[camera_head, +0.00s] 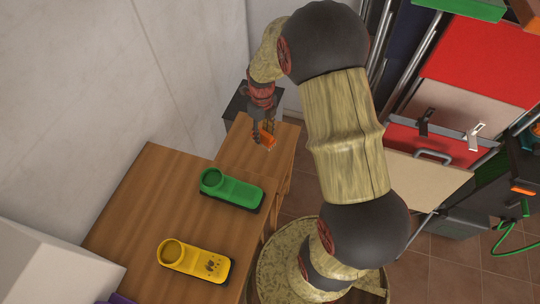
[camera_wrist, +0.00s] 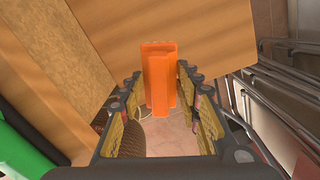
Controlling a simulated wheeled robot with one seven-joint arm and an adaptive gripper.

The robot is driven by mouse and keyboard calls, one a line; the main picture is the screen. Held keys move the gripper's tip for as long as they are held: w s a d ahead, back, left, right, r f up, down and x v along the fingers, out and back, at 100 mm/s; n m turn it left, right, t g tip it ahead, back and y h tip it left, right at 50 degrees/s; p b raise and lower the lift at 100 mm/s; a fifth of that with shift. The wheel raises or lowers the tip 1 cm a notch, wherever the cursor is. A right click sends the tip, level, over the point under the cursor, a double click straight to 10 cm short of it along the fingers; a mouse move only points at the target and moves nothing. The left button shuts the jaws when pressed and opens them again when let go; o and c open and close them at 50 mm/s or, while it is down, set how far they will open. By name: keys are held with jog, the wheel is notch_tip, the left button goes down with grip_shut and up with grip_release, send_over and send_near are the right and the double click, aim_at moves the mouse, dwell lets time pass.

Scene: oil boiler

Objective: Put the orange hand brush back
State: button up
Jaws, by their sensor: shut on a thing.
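The orange hand brush (camera_head: 268,139) is in my gripper (camera_head: 262,128), over the far, smaller wooden top in the head view. In the wrist view, the orange part of the brush (camera_wrist: 160,76) stands between the fingertips of my gripper (camera_wrist: 161,84), which is shut on it. Only this orange part shows clearly; the rest of the brush is hard to make out. Whether the brush touches the wood below I cannot tell.
A green ring-ended holder (camera_head: 232,189) and a yellow one (camera_head: 195,261) lie on the nearer wooden table (camera_head: 140,215). A dark box (camera_head: 238,103) stands behind the far wooden top (camera_head: 284,150). A wall borders the left; red panels and metal rails (camera_head: 480,60) stand right.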

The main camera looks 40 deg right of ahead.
jog(key=shift+w+d+f, duration=0.25)
jog(key=shift+d+f, duration=0.1)
jog(key=shift+f, duration=0.05)
notch_tip(320, 180, down, 10)
jog(key=b, duration=0.3)
jog(key=shift+r+b, duration=0.1)
jog(key=shift+b, duration=0.2)
jog(key=shift+r, duration=0.1)
jog(key=o, duration=1)
jog(key=shift+o, duration=0.2)
